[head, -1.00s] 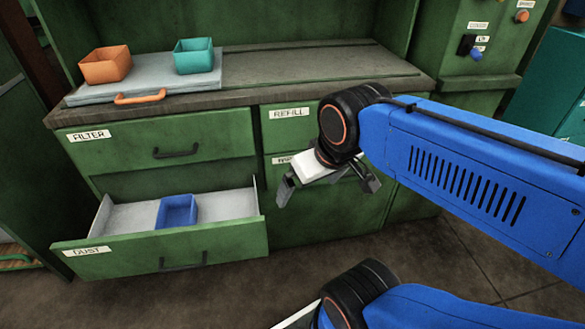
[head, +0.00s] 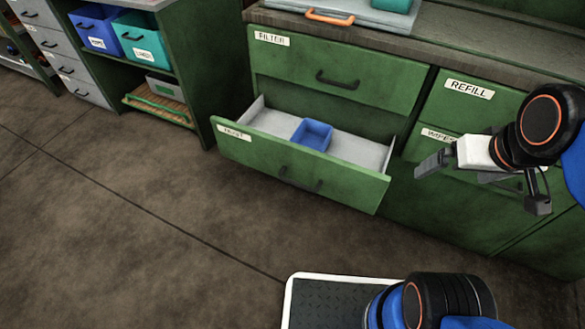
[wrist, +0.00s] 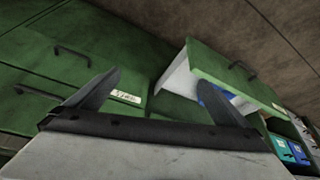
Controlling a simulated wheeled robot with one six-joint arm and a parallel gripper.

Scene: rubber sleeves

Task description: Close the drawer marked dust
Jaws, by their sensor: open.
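The dust drawer (head: 255,158) is the lower left green drawer and stands pulled out, with a small label (head: 234,133) at its left end and a dark handle (head: 300,180). A blue bin (head: 312,134) sits inside it. My gripper (head: 484,186) is open and empty, to the right of the drawer and apart from it, in front of the right-hand column of drawers. In the wrist view my fingers (wrist: 160,78) are spread, and the open drawer (wrist: 222,72) shows beyond them to the right, with part of the blue bin (wrist: 215,98) visible.
The filter drawer (head: 300,70) above is shut, as are the refill drawer (head: 470,105) and the wipes drawer (head: 420,148). A shelf with blue (head: 98,28) and teal (head: 140,38) bins stands at left. The floor before the drawer is clear.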

